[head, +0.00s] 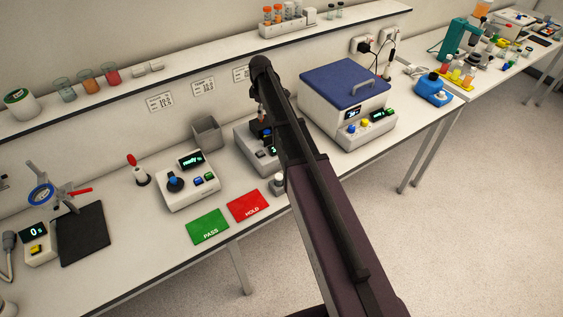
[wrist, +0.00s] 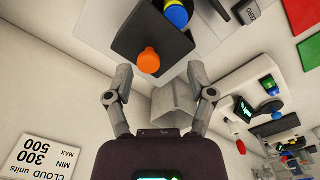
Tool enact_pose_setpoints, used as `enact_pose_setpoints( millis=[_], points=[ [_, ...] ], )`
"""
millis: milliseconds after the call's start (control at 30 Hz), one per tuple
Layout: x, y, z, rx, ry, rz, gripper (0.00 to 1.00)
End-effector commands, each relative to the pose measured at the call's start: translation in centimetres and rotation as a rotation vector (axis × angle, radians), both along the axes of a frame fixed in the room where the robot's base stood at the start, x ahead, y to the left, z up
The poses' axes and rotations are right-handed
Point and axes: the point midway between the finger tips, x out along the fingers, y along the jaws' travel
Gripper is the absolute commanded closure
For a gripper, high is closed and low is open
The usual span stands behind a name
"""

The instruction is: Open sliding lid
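A white device (head: 246,143) stands on the bench, partly hidden behind my arm in the head view. In the wrist view a dark flat panel, seemingly the sliding lid (wrist: 125,38), carries a round orange knob (wrist: 148,61). My gripper (wrist: 157,78) is open and empty, with its two fingers spread wide. The knob shows in the gap between the fingertips, slightly nearer the left one. I cannot tell how far the fingertips are from the knob. In the head view the gripper tips and the knob are not clear behind my arm.
A grey bin (head: 207,133) stands left of the device and shows beyond my fingers in the wrist view (wrist: 174,105). A blue-lidded machine (head: 345,100) stands to the right. Green (head: 208,226) and red (head: 248,205) mats lie in front. A shelf (head: 200,68) runs above.

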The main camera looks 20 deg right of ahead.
Motion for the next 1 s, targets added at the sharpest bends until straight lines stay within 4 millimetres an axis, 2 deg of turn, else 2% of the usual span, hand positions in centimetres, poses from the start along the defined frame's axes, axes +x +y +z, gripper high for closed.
enact_pose_setpoints(
  millis=[33, 1000],
  points=[
    [0.0, 0.0, 0.9, 0.0, 0.0, 0.0, 0.3],
    [0.0, 0.0, 8.8, 0.0, 0.0, 0.0, 0.3]
  ],
)
